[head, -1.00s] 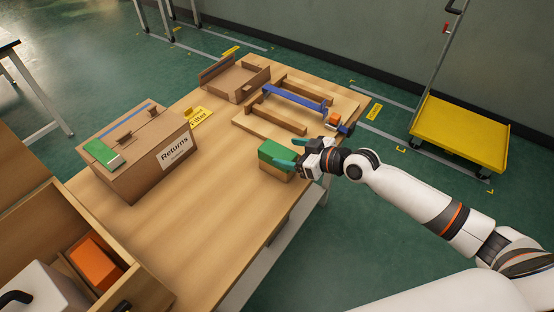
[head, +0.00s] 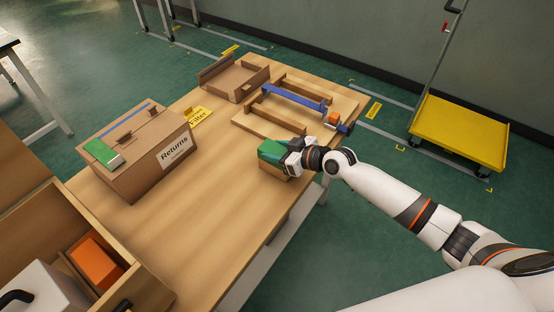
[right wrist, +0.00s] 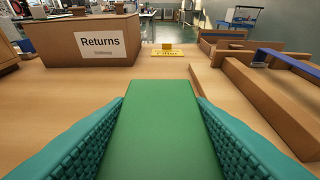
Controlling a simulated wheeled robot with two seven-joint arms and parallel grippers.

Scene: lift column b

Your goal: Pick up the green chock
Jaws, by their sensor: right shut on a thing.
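The green chock (head: 272,153) is a green-topped block near the right edge of the wooden table (head: 215,215), with a wood-coloured lower part in the head view. My right gripper (head: 285,152) is shut on it from the right. In the right wrist view, the green chock (right wrist: 160,128) fills the space between the two teal ribbed fingers, which touch its sides. I cannot tell whether it is clear of the table. My left gripper is not in view.
A cardboard Returns box (head: 150,160) stands to the left, with a green-and-white item on top. A wooden frame with a blue bar (head: 295,97) lies just beyond the chock. An open tray (head: 233,78) and a yellow sign (head: 198,117) are farther back. The table's middle is clear.

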